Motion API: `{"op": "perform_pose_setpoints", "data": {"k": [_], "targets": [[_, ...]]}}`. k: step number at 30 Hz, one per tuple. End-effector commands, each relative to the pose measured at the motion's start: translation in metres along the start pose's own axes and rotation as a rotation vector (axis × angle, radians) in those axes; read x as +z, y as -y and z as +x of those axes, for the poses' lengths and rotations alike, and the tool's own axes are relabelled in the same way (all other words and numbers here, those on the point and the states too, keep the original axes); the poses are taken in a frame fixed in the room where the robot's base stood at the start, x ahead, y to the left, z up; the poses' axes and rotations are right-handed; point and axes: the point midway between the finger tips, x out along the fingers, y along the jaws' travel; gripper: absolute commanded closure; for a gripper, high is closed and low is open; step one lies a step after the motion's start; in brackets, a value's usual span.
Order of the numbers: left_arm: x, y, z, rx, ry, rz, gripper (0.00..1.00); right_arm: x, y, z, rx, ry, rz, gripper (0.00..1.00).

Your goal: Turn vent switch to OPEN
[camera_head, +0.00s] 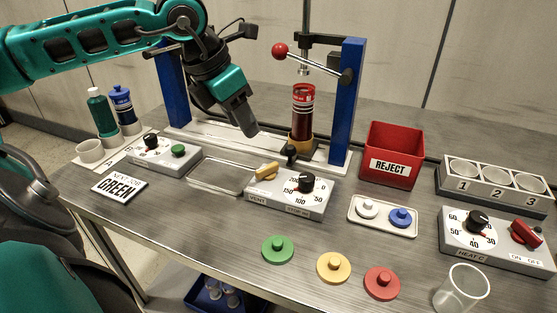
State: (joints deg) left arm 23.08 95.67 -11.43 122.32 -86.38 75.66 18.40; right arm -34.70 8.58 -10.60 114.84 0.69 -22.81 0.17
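The vent switch (267,172) is a yellow lever knob on the left part of a grey control box (283,207) labelled VENT. The lever lies at a slant, its right end higher in the picture. Its position marks are too small to read. A black dial stands to its right on the same box. My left gripper (246,126) points down above and behind the box, apart from the switch. Its fingers overlap from this angle, so I cannot tell whether they are open or shut. My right gripper is not in view.
A blue-framed press (352,100) with a red lever ball holds a dark red cylinder (303,108) behind the box. A black knob (291,153) stands at the box's rear edge. A metal tray (222,175) lies left; coloured lids (278,250) lie in front.

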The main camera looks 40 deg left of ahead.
Motion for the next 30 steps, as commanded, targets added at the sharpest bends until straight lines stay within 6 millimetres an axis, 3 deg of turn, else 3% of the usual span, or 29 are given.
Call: {"op": "perform_pose_setpoints", "data": {"k": [8,21,30], "targets": [[0.000,0.001,0.030,-0.007,-0.002,0.000,0.61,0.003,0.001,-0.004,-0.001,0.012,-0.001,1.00],[0.000,0.001,0.110,-0.005,0.000,-0.002,0.61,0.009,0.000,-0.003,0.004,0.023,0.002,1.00],[0.000,0.001,0.128,-0.002,0.001,0.001,0.61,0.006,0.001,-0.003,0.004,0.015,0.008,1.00]]}}
